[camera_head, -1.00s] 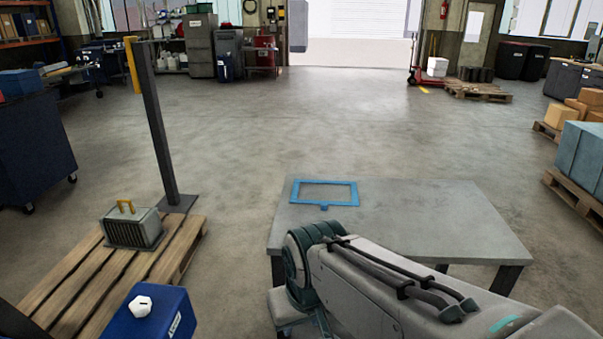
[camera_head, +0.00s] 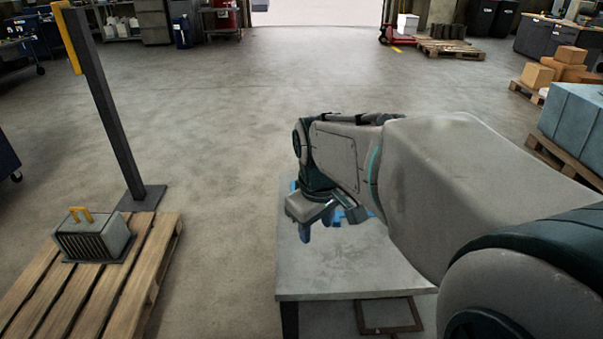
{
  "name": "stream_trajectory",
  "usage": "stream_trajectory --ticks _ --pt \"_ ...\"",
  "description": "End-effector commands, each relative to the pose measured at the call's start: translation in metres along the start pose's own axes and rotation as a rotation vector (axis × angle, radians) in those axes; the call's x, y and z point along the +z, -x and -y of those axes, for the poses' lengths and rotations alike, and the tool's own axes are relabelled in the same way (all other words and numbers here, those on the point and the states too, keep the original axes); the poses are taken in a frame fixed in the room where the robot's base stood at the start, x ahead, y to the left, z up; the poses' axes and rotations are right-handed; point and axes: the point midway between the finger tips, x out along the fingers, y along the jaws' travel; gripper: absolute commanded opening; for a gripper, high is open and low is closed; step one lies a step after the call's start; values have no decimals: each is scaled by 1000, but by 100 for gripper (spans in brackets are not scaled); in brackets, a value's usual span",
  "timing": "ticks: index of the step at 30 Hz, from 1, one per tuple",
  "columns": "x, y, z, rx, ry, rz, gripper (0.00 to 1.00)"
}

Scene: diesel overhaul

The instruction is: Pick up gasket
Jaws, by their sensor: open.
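The gasket is a flat blue rectangular frame (camera_head: 338,216) lying on the grey table (camera_head: 330,272), near its far left part. My arm and gripper hide most of it; only bits of blue show around the gripper. My gripper (camera_head: 325,225) points down over the gasket with its jaws open. I cannot tell whether the fingers touch the gasket or the tabletop.
A wooden pallet (camera_head: 140,262) with a grey finned box (camera_head: 95,238) with a yellow handle stands at the left. A dark post (camera_head: 105,115) rises behind it. Blue-grey crates (camera_head: 578,125) stand at the right. The floor beyond the table is clear.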

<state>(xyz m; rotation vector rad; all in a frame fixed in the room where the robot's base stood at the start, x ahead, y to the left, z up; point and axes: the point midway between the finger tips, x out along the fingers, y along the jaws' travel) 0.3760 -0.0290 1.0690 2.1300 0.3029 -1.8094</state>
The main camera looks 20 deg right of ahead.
Motion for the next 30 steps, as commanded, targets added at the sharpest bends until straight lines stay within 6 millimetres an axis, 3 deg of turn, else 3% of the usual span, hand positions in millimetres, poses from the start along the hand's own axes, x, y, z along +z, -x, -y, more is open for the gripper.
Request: stream_trajectory --ticks 6,15,21,26,30 --pt "-55 -18 -71 -40 353 72 42" --pt "-95 -58 -156 -135 768 91 42" --pt "-102 -72 -179 -165 887 82 42" --pt "-99 -92 -179 -172 905 82 42" --pt "-95 -120 -175 -171 904 82 42"
